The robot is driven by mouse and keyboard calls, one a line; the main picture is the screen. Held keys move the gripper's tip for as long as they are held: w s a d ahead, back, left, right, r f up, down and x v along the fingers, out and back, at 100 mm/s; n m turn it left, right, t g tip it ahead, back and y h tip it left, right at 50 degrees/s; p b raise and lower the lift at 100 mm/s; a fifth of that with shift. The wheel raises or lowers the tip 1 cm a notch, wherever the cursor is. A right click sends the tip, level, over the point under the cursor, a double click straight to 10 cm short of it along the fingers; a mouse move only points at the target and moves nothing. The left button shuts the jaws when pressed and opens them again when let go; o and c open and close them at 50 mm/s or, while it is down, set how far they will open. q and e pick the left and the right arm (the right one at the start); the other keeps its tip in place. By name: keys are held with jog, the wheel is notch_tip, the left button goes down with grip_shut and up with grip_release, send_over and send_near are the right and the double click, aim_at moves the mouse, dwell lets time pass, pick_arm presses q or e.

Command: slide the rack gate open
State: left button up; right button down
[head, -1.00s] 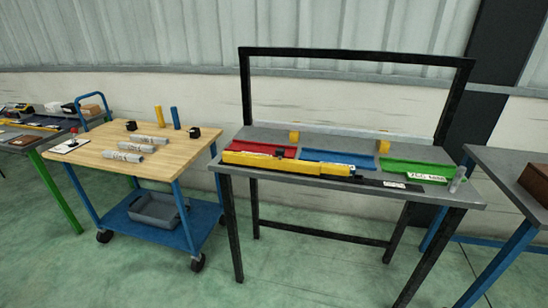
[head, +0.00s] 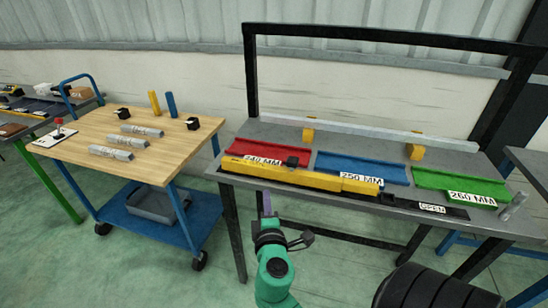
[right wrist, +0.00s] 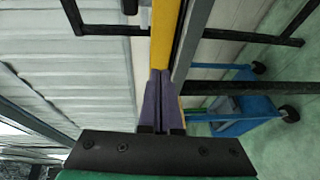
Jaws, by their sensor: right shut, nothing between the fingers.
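The rack gate is a long yellow bar (head: 300,178) along the front edge of the rack table, across the red and blue channels. A small black knob (head: 292,161) stands near its middle. A black strip with an OPEN label (head: 432,208) runs on from its right end, in front of the green channel. My right gripper (head: 266,196) is shut and empty, its purple fingers just in front of the table edge, below the gate. In the right wrist view the shut fingers (right wrist: 162,78) point along the yellow bar (right wrist: 162,38); contact cannot be told. My left gripper is not in view.
The red (head: 258,150), blue (head: 360,168) and green (head: 460,184) channels lie behind the gate, labelled 240, 250 and 260 MM. A clear cylinder (head: 513,206) stands at the table's right corner. A wooden-topped cart (head: 85,135) holding grey pieces is left.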

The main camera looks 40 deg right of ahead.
aim_at(295, 171)
notch_tip(295, 171, up, 4)
jog(key=r+h, duration=0.1)
jog(key=shift+t, duration=0.3)
jog(key=p+x, duration=0.1)
jog(key=x, duration=0.2)
jog(key=p+x, duration=0.1)
jog(key=x, duration=0.2)
jog(key=p+x, duration=0.1)
jog(key=x, duration=0.3)
jog(key=shift+s+d+p, duration=0.25)
jog(key=shift+d+p, duration=0.1)
jog(key=shift+d, duration=0.1)
jog(key=s+d, duration=0.1)
jog(key=s+d+p, duration=0.1)
jog(key=shift+s+d+f, duration=0.1)
jog(key=shift+s+f, duration=0.1)
jog(key=shift+s, duration=0.2)
jog(key=shift+s+d, duration=0.1)
jog(key=shift+s, duration=0.25)
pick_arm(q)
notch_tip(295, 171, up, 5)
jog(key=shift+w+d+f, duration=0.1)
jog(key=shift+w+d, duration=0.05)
pick_arm(e)
jog(key=shift+w, duration=0.1)
jog(key=shift+f, duration=0.1)
